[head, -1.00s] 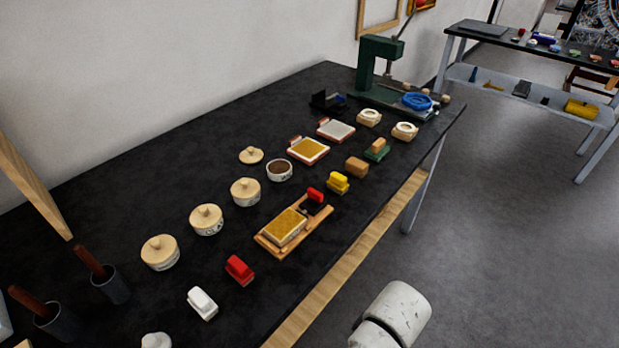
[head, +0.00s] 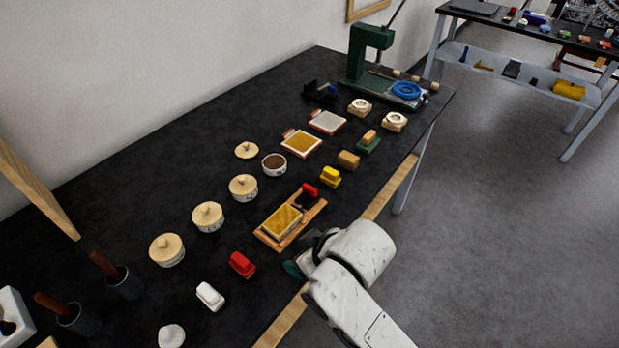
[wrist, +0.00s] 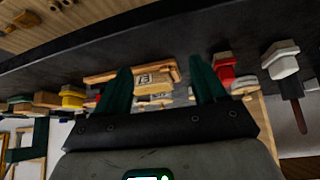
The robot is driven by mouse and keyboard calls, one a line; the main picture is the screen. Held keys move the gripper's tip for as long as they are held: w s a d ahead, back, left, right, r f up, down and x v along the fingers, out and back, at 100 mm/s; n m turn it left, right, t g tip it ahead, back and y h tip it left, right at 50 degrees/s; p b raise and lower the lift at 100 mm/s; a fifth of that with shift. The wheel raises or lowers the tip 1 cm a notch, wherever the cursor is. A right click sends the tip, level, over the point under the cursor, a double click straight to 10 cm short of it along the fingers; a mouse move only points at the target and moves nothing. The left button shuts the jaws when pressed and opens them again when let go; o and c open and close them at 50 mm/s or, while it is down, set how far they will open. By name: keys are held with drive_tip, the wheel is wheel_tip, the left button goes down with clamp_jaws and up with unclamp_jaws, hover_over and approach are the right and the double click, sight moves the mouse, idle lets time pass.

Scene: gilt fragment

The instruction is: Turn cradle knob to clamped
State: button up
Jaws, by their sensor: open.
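The wooden cradle (head: 268,241) lies near the front edge of the black table, with a gold-faced block (head: 281,222) in it. A red knob (head: 309,190) on a black base is at its far right end; I cannot read the knob's setting. My gripper (head: 293,268) is beside the cradle's near end at the table edge, partly hidden by my white wrist. In the wrist view my gripper (wrist: 163,85) shows two dark green fingers apart with nothing held. The cradle (wrist: 105,77) shows beyond them, partly covered by the left finger.
A red block (head: 242,265) and a white block (head: 210,296) lie left of my gripper. Lidded jars (head: 208,217) stand behind the cradle. A yellow block (head: 330,176) is just past the knob. A green press (head: 368,55) stands at the far end.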

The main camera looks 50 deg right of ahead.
drive_tip(key=w+d+r+m+t+h, duration=0.1)
drive_tip(key=w+d+r+t+h, duration=0.3)
drive_tip(key=w+r, duration=0.5)
drive_tip(key=w+d+r+m+t+h, duration=0.1)
drive_tip(key=w+r+m+t, duration=0.1)
drive_tip(key=w+r+t, duration=0.65)
drive_tip(key=w+a+r+n+t+y, duration=0.1)
drive_tip(key=a+r+n+t+y, duration=0.2)
drive_tip(key=r, duration=1.6)
drive_tip(key=w+a+r+n+g+y, duration=0.1)
drive_tip(key=a+r+n+g+y, duration=0.15)
drive_tip(key=a+n+y, duration=0.55)
drive_tip(key=a+r+n+g+y, duration=0.1)
drive_tip(key=a+r+n+y, duration=0.3)
drive_tip(key=n+y, duration=0.7)
drive_tip(key=g+h, duration=1.6)
drive_tip(key=g, duration=0.3)
approach(310, 187)
wheel_tip(310, 187, down, 9)
drive_tip(key=shift+a+f+p, duration=0.1)
drive_tip(key=shift+p, duration=0.65)
